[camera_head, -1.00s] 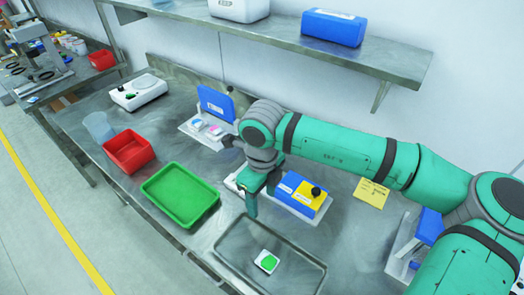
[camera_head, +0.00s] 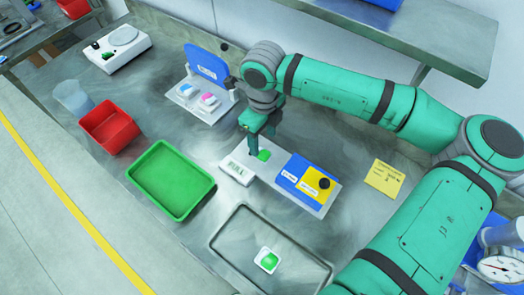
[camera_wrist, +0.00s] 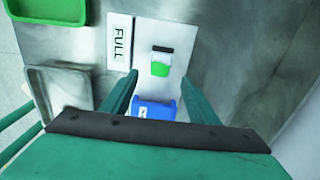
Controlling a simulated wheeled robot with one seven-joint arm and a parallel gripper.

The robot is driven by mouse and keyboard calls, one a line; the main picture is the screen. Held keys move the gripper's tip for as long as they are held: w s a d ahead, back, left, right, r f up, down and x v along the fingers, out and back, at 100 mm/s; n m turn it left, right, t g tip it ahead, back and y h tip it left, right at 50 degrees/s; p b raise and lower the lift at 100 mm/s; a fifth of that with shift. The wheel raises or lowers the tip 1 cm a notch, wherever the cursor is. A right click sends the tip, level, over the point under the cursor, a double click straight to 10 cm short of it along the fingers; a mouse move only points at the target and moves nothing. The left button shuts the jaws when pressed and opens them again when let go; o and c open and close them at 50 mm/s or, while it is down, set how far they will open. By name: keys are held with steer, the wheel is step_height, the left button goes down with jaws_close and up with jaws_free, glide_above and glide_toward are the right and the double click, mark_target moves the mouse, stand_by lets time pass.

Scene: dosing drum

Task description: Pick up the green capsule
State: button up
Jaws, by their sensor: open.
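A small white piece with a green face, which I take as the green capsule (camera_head: 267,260), lies on the bare metal tray (camera_head: 222,262) at the bottom of the head view. My gripper (camera_head: 259,142) is open and empty, pointing down over the left part of a white dosing unit (camera_head: 331,199), well above and behind the capsule in the picture. In the wrist view my open fingers (camera_wrist: 158,80) straddle part of the unit's blue block (camera_wrist: 153,108). A green-filled window (camera_wrist: 160,66) on the unit shows beyond them, beside a "FULL" label (camera_wrist: 119,40). I cannot make out the capsule in the wrist view.
A green tray (camera_head: 150,160) and red bin (camera_head: 110,127) stand left. A blue-backed holder (camera_head: 206,63) with white pieces, pink and blue-faced, is behind my gripper. A white scale (camera_head: 117,50) is at the back left, a yellow note (camera_head: 384,178) right. A shelf hangs above.

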mark_target(263, 152)
steer(key=shift+w+a+f, duration=0.1)
steer(key=shift+f, duration=3.45)
steer(key=c, duration=1.1)
